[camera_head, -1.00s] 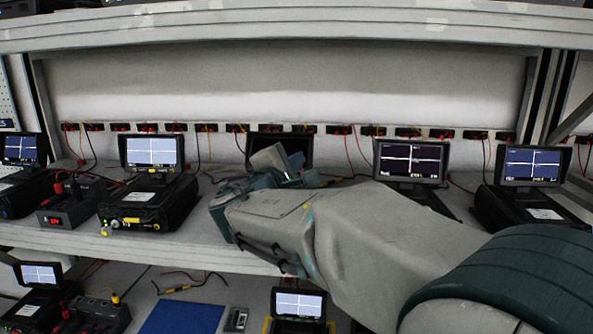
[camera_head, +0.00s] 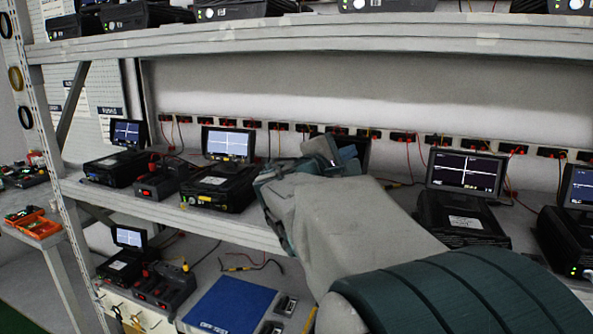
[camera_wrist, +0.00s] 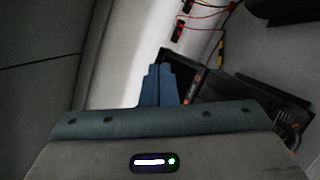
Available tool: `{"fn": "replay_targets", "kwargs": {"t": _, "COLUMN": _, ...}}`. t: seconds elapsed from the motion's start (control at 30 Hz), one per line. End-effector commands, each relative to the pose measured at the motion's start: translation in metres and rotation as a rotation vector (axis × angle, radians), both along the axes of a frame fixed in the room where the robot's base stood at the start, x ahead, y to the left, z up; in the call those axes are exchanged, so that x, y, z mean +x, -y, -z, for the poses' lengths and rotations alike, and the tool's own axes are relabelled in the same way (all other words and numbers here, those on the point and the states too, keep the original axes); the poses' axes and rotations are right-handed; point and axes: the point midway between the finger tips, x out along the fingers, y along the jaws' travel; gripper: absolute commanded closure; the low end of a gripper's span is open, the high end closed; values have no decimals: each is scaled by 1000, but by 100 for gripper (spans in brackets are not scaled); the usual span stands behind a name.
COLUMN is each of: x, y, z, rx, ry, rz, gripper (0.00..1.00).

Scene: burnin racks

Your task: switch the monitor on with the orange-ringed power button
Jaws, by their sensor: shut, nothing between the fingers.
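A dark-screened monitor (camera_head: 363,147) stands on the middle shelf, mostly hidden behind my gripper (camera_head: 347,155) in the head view. In the wrist view, a black housing with small orange marks (camera_wrist: 190,101) lies just beyond and right of my gripper (camera_wrist: 158,85). My gripper's blue-grey fingers are together and empty. Their tips are close to the black housing; I cannot tell if they touch it. I cannot make out the orange-ringed power button for certain in either view.
A lit monitor (camera_head: 228,143) on a black unit stands to the left, and another lit monitor (camera_head: 467,172) to the right. A row of sockets with red and yellow leads (camera_head: 405,137) runs along the back wall. An upper shelf edge (camera_head: 300,40) spans above my arm.

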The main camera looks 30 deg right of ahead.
Motion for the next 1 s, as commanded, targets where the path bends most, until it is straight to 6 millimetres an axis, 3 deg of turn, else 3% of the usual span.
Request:
{"fn": "replay_targets", "kwargs": {"t": 0.53, "x": 0, "y": 5, "z": 3, "rx": 1, "ry": -1, "rz": 7, "gripper": 100}}
{"fn": "replay_targets", "kwargs": {"t": 1.0, "x": 29, "y": 40, "z": 42, "rx": 0, "ry": -2, "rz": 8, "gripper": 100}}
